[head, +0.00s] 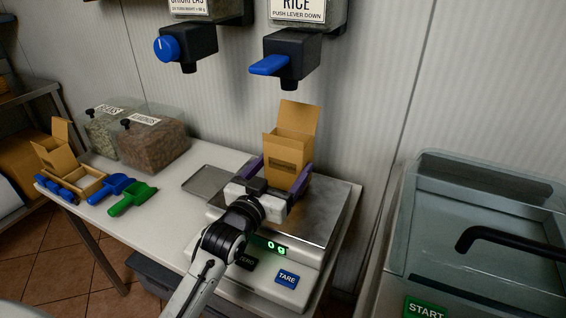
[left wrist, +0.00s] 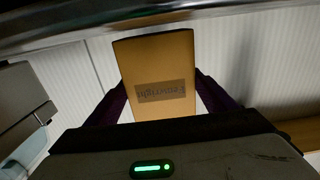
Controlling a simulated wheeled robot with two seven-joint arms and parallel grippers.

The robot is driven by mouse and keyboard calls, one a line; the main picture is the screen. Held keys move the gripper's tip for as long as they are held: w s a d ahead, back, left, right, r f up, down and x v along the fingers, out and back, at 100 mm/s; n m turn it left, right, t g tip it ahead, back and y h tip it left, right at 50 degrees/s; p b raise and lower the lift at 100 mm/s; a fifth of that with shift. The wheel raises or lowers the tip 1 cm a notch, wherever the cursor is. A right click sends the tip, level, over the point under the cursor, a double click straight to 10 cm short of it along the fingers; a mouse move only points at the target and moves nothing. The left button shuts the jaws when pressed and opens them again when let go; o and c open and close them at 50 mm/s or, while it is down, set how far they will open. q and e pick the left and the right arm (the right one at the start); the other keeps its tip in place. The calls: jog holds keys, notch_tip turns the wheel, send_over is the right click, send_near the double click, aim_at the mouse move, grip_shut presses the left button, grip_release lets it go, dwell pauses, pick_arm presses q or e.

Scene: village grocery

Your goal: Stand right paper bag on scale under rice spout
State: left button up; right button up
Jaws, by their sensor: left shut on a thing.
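A brown paper bag (head: 288,150) with an open top flap is upright at the scale, below the rice spout (head: 290,84). My left gripper (head: 275,178) is shut on this bag, with purple fingers at its two sides. In the left wrist view the bag (left wrist: 155,62) fills the space between the fingers (left wrist: 162,105). The scale (head: 325,215) has a bare metal plate and its display reads 0 g. Whether the bag's bottom touches the plate is hidden by the gripper. Another paper bag (head: 56,152) stands in a wooden tray at the far left. My right gripper is not in view.
The rice dispenser has a blue lever (head: 268,65); another dispenser with a blue knob (head: 166,47) hangs to its left. Clear bins (head: 155,143), a blue scoop (head: 112,187), a green scoop (head: 132,200) and a metal tray (head: 206,181) are on the table. A glass-lidded machine (head: 480,220) stands right.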

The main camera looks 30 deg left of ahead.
pick_arm(q)
jog(key=shift+f, duration=0.1)
jog(key=shift+f, duration=0.35)
dwell(0.6)
jog(key=o, duration=1.1)
jog(key=shift+s, duration=0.1)
